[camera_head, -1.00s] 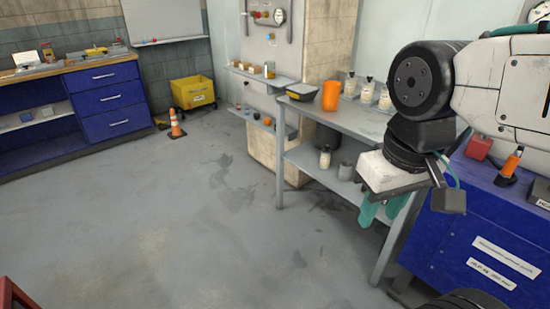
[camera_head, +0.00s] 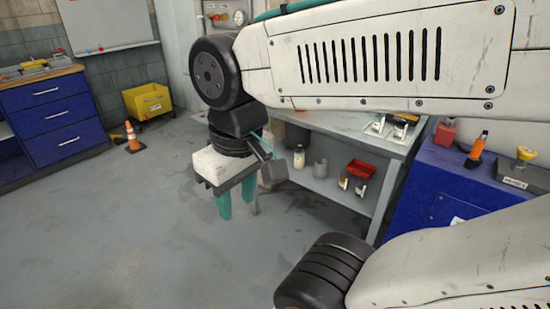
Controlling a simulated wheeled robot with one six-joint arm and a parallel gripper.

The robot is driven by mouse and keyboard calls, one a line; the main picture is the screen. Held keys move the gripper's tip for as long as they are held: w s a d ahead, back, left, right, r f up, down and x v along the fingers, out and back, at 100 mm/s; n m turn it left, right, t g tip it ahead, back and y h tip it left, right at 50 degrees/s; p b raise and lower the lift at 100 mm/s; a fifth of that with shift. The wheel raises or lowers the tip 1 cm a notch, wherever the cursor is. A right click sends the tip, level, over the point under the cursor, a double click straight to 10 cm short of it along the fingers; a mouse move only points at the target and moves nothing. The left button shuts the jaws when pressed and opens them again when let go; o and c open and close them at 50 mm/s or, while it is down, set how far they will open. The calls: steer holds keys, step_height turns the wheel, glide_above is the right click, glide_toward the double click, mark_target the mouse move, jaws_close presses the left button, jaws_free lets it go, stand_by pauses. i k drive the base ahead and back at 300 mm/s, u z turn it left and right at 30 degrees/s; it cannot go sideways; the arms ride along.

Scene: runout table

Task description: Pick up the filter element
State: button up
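I cannot pick out the filter element with certainty in this view. My gripper (camera_head: 237,204) points down, left of the table, over the floor. Its two teal fingers are apart with nothing visible between them. My arm hides much of the tabletop, including where the orange container and the bottles showed earlier.
A red bin (camera_head: 359,169) with small items beside it is on the lower shelf. A blue cabinet (camera_head: 440,190) with a red box (camera_head: 445,133) and an orange-topped tool (camera_head: 476,148) stands at the right. A traffic cone (camera_head: 133,138) and yellow bin (camera_head: 148,102) stand left. Floor between is clear.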

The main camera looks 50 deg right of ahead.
mark_target(299, 154)
steer(key=z, duration=0.45)
steer(key=i, duration=0.85)
steer(key=z, duration=0.8)
